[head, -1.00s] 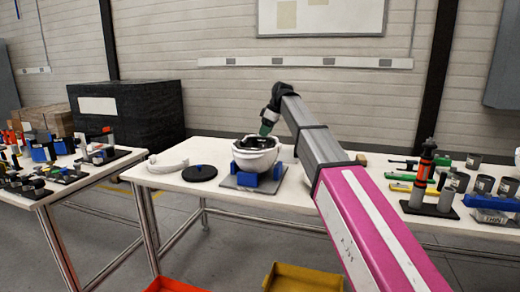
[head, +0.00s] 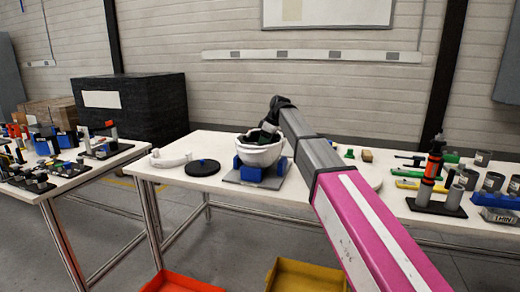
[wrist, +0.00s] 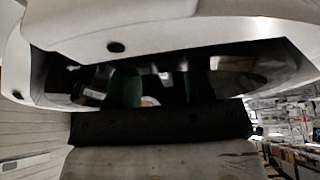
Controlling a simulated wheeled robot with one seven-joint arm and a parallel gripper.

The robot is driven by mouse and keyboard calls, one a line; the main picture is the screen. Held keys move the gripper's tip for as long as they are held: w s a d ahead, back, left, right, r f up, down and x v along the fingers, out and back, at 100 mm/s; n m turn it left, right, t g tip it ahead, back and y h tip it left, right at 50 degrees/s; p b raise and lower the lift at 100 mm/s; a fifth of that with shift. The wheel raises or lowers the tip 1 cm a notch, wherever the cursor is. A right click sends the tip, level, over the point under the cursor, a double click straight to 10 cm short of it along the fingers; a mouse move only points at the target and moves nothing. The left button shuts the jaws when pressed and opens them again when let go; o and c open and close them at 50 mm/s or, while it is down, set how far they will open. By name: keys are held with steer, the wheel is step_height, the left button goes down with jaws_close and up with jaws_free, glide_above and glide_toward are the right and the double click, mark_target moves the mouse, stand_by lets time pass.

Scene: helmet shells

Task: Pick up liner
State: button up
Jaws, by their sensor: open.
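A white helmet shell (head: 260,154) sits open side up in a blue cradle (head: 260,173) on a grey plate. Its pale rim (wrist: 150,35) and dark inside fill much of the wrist view. A dark liner (head: 250,138) seems to line the shell; its edges are hard to make out. My gripper (head: 266,132) is at the shell's mouth, reaching down inside, its tips mostly hidden in the head view. In the wrist view my green-tipped fingers (wrist: 158,90) are apart, within the dark inside. Whether they touch the liner I cannot tell.
Tools and grey cups (head: 493,181) stand on the right. Red (head: 180,283) and yellow (head: 305,277) bins are below the table front.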

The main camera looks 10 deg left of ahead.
steer(key=shift+x, duration=1.15)
jaws_close()
steer(key=shift+r, duration=0.1)
